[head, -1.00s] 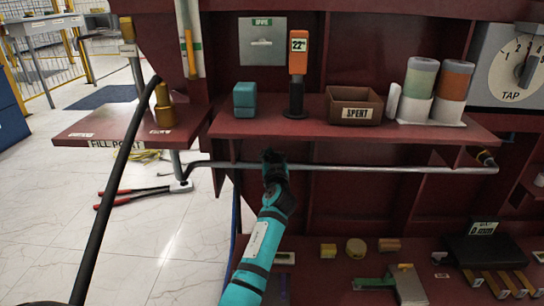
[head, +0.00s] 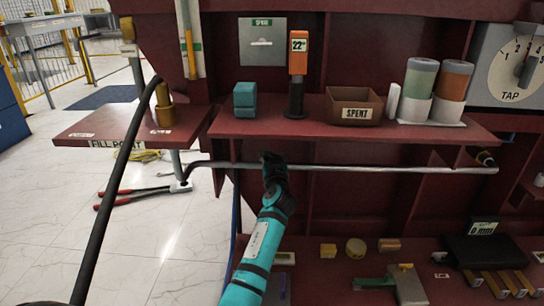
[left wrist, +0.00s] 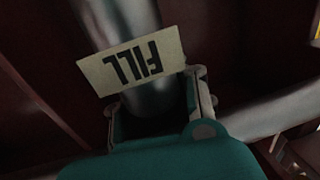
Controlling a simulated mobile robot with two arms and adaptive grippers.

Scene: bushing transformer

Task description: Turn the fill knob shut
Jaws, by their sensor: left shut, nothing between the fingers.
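My left gripper (head: 271,158) reaches up from below to the grey horizontal pipe (head: 380,169), just under the front edge of the red shelf. In the left wrist view, a cream tag reading FILL (left wrist: 135,64) appears upside down, across a grey cylinder (left wrist: 118,20). The gripper (left wrist: 155,105) is close below the tag in that view, its fingers partly hidden by the tag and its own teal housing. The fingers hold nothing. I cannot clearly make out the fill knob; whether the fingers touch it cannot be told. My right gripper is not in view.
The red shelf (head: 255,128) holds a teal block, an orange tester, a SPENT bin (head: 354,107) and two jars. A FILL PORT ledge (head: 88,128) stands left, with a black hose (head: 118,190) crossing in front. A lower shelf holds small parts. Open floor lies left.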

